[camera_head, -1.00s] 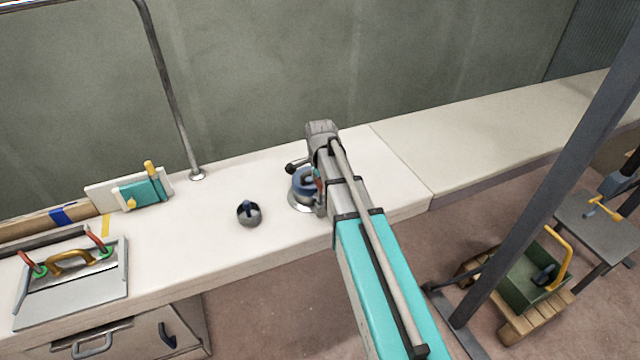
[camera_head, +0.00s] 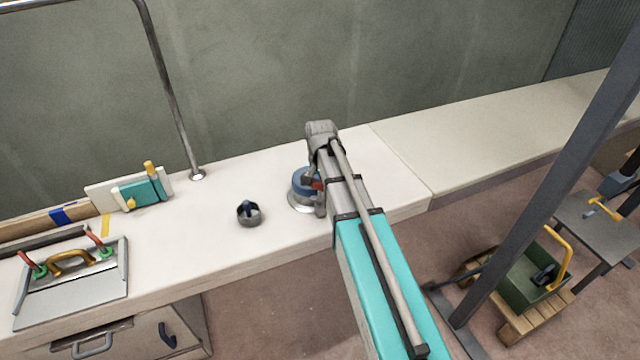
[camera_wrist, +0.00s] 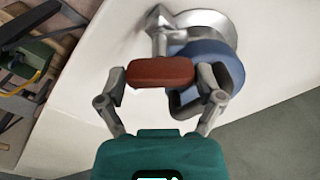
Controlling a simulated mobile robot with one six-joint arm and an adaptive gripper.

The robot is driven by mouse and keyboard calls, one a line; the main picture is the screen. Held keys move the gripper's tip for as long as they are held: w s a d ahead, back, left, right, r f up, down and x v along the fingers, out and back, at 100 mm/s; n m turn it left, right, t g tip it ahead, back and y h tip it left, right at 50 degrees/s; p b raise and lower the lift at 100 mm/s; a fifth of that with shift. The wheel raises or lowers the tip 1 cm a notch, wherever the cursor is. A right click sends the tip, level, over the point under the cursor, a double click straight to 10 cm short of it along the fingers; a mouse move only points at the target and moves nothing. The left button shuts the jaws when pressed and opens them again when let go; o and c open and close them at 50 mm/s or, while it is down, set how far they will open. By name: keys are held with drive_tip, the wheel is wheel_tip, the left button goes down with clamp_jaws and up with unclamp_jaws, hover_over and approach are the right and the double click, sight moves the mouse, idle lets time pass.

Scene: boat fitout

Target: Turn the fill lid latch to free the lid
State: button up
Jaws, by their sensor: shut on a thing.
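The fill lid (camera_head: 304,184) is a blue round piece on a silver base on the white counter, partly hidden by my arm in the head view. The latch has a red-brown grip (camera_wrist: 160,72) joined to a silver metal piece; a bit of red (camera_head: 318,185) shows in the head view. My gripper (camera_wrist: 163,78) has its two fingers at the ends of the red grip and is shut on it. The fingertips are partly hidden behind the grip.
A small round grey fitting (camera_head: 249,214) stands on the counter left of the lid. A metal post (camera_head: 178,120) rises behind it. The counter's right part is clear.

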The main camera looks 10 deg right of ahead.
drive_tip(key=n, duration=0.4)
drive_tip(key=shift+n, duration=2)
drive_tip(key=o, duration=0.9)
drive_tip(key=shift+c, duration=0.2)
